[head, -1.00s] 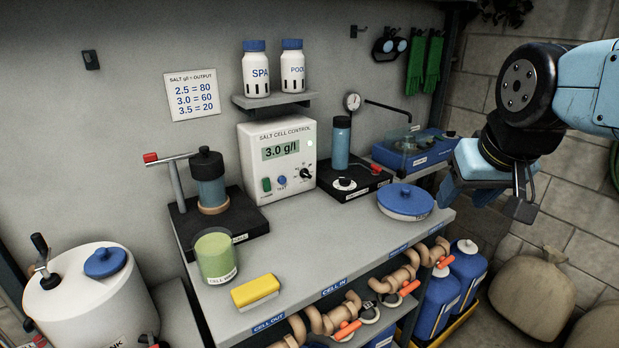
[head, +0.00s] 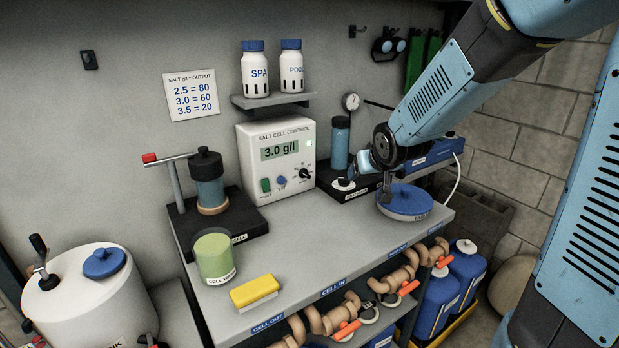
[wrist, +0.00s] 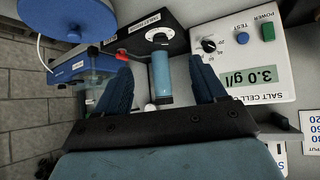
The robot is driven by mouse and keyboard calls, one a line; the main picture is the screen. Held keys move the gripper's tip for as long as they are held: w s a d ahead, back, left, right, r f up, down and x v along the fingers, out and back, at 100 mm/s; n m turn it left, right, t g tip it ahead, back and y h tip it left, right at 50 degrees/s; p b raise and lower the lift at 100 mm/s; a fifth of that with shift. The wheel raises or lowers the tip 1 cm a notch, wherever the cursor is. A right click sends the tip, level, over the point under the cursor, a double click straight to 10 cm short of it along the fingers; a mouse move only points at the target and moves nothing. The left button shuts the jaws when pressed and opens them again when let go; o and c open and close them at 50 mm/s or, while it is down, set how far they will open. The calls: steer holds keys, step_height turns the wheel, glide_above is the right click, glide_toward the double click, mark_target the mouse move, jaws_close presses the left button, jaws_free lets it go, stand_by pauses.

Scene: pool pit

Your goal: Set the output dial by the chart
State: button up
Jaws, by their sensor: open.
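The white salt cell control box (head: 277,158) stands at the back of the bench, its display reading 3.0 g/l. Its black output dial (head: 305,173) is at the lower right of its face and also shows upside down in the wrist view (wrist: 208,44); I cannot tell its exact setting. The wall chart (head: 191,93) reads 2.5 = 80, 3.0 = 60, 3.5 = 20. My gripper (wrist: 160,66) is open and empty, with the dial beyond its right finger in the wrist view. In the head view my gripper (head: 361,166) is right of the box, apart from it.
A blue cylinder (head: 340,142) on a black base stands right of the box. A blue-lidded round tub (head: 405,202) lies below my wrist. A cell stand (head: 210,180), green beaker (head: 215,257) and yellow sponge (head: 255,291) occupy the left. The bench centre is clear.

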mark_target(307, 177)
steer(key=w+a+f+m+t+y, duration=0.4)
steer(key=w+a+t+y, duration=0.3)
steer(key=w+a, duration=0.45)
steer(key=shift+g+y, duration=0.6)
steer(key=shift+y, duration=0.1)
steer(key=f, duration=0.7)
steer(key=shift+w+d+f, duration=0.25)
steer(key=shift+w+f, duration=0.1)
steer(key=x, duration=0.7)
steer(key=shift+w+a+f, duration=0.1)
steer(key=shift+w+a, duration=0.05)
steer(key=shift+w, duration=0.05)
steer(key=c, duration=1.1)
